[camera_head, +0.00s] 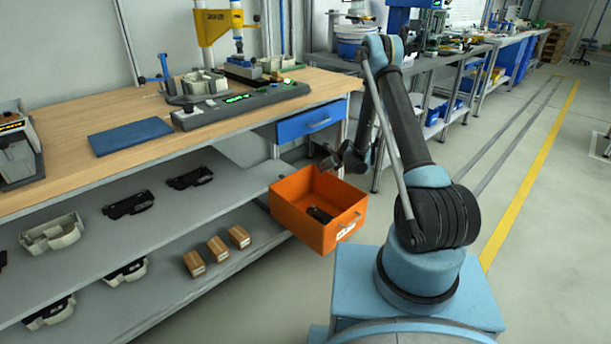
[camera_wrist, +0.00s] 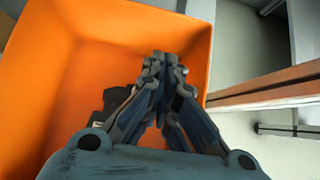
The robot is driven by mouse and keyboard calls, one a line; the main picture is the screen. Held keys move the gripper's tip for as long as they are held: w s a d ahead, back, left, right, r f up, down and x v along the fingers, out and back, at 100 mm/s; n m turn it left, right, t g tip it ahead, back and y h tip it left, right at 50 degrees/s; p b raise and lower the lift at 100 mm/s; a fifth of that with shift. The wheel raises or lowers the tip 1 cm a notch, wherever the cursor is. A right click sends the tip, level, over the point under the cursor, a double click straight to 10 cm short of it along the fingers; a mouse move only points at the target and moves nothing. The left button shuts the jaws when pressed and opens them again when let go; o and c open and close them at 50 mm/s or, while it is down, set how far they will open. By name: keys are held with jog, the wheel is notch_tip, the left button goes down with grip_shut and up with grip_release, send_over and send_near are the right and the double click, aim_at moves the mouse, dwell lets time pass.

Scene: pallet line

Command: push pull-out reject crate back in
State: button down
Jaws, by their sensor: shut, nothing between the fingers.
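The orange reject crate (camera_head: 301,214) sticks out from under the right end of the workbench in the head view, with a metal handle on its front and a dark part (camera_head: 320,215) lying inside. My gripper (camera_head: 329,164) is above the crate's far right side. In the wrist view, the crate (camera_wrist: 60,95) fills the left and middle, and my gripper (camera_wrist: 165,62) is shut and empty, its fingertips together over the crate near its rim. The dark part is partly hidden behind the fingers there. I cannot tell whether the fingertips touch the crate.
The wooden workbench (camera_head: 120,112) holds a blue mat and a scale-like device. A blue drawer (camera_head: 303,123) is under its right end. The lower shelf (camera_head: 160,262) holds brown boxes and dark parts. Open floor with a yellow line (camera_head: 530,165) lies to the right.

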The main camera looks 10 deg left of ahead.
jog(key=f, duration=0.1)
send_near(301, 175)
jog(key=shift+x, duration=2.2)
jog(key=shift+w, duration=0.1)
